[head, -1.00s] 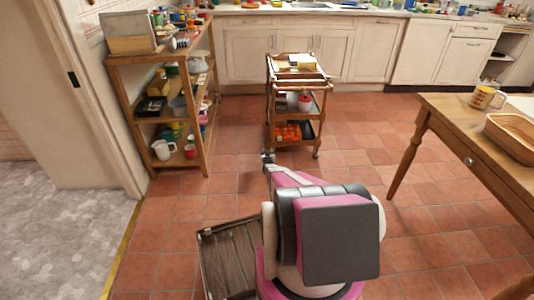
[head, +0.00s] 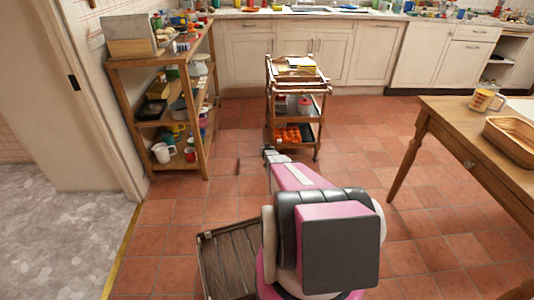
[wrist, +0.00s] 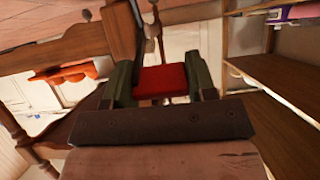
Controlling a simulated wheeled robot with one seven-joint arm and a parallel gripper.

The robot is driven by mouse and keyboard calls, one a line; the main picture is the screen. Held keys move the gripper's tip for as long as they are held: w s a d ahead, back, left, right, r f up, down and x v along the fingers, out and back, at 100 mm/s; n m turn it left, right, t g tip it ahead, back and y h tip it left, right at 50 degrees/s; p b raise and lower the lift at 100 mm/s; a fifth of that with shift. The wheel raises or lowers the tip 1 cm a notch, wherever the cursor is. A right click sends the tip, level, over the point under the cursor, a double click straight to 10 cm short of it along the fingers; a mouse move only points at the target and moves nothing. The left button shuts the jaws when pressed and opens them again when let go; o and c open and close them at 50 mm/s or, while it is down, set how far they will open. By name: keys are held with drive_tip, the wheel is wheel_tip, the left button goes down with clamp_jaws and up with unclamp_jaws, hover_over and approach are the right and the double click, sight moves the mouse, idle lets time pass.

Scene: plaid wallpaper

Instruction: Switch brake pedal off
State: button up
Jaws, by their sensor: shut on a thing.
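A red block-like piece (wrist: 162,80), which looks like the brake pedal, sits between the two dark green fingers of my gripper (wrist: 160,92) in the wrist view. A dark upright bar rises behind its left side. My gripper is shut on this red piece. In the head view my gripper (head: 269,153) is low down at the front left leg of the wooden trolley (head: 297,82); the pedal is too small to make out there. The pedal's lower part is hidden behind the gripper body in the wrist view.
The trolley carries orange items (head: 290,134) on its low shelf. A wooden shelf unit (head: 150,122) with crockery stands at the left, a table (head: 445,125) at the right. A wooden crate (head: 228,262) lies beside my base. Tiled floor is clear between them.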

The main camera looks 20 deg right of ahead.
drive_tip(key=shift+w+r+g, duration=0.1)
drive_tip(key=shift+r+g, duration=0.2)
drive_tip(key=shift+g, duration=0.7)
drive_tip(key=shift+w+d+r+g+y, duration=0.3)
drive_tip(key=shift+w+r+g, duration=0.1)
drive_tip(key=shift+w+r, duration=0.2)
drive_tip(key=shift+w+d+r+g+y, duration=0.15)
drive_tip(key=shift+w+r+g, duration=0.15)
drive_tip(key=shift+g, duration=0.2)
drive_tip(key=shift+w+a+r+g+y, duration=0.1)
drive_tip(key=shift+w+r+g+y, duration=0.1)
drive_tip(key=shift+r+g, duration=0.25)
drive_tip(key=o, duration=1.3)
drive_tip(key=shift+f, duration=0.1)
